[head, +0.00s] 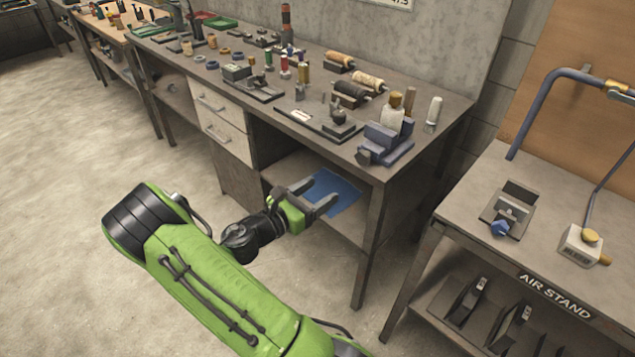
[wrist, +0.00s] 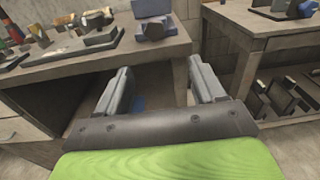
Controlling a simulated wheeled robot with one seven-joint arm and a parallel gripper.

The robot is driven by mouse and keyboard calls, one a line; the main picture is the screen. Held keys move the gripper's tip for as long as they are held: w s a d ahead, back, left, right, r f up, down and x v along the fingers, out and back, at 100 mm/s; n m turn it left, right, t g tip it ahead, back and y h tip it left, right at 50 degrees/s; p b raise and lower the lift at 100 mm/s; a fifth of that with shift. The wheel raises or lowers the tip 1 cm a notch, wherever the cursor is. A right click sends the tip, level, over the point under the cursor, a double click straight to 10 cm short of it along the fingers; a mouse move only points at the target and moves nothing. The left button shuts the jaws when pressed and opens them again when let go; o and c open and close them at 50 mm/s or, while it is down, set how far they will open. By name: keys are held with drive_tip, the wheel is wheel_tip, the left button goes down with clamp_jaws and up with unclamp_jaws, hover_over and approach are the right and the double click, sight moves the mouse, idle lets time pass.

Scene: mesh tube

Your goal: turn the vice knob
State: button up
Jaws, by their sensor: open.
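A blue-grey vice (head: 386,143) stands on the workbench near its front right corner. Its knob (head: 363,157) shows as a dark round end on the left, facing the bench's front edge. In the wrist view the vice (wrist: 153,20) is at the top middle, and its knob (wrist: 154,31) faces me. My gripper (head: 325,195) is open and empty. It is in front of the bench, lower than the bench top, and apart from the vice. In the wrist view my gripper's two fingers (wrist: 160,88) point toward the bench, below the vice.
The workbench (head: 440,118) carries several tools, spools and bottles left of and behind the vice. A blue sheet (head: 338,190) lies on its lower shelf. The air stand table (head: 465,205) is to the right, across a narrow gap. The floor (head: 60,200) at left is clear.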

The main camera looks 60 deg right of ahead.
sight(361, 158)
drive_tip(key=shift+n+t+h, duration=0.3)
drive_tip(key=shift+n, duration=0.2)
drive_tip(key=d, duration=0.5)
drive_tip(key=s+d+b, duration=0.1)
drive_tip(key=d, duration=0.4)
drive_tip(key=d+b, duration=0.1)
drive_tip(key=d, duration=0.4)
drive_tip(key=shift+s+d, duration=0.35)
drive_tip(key=shift+s, duration=0.05)
drive_tip(key=shift+c, duration=0.2)
drive_tip(key=c, duration=1)
drive_tip(key=shift+m, duration=0.4)
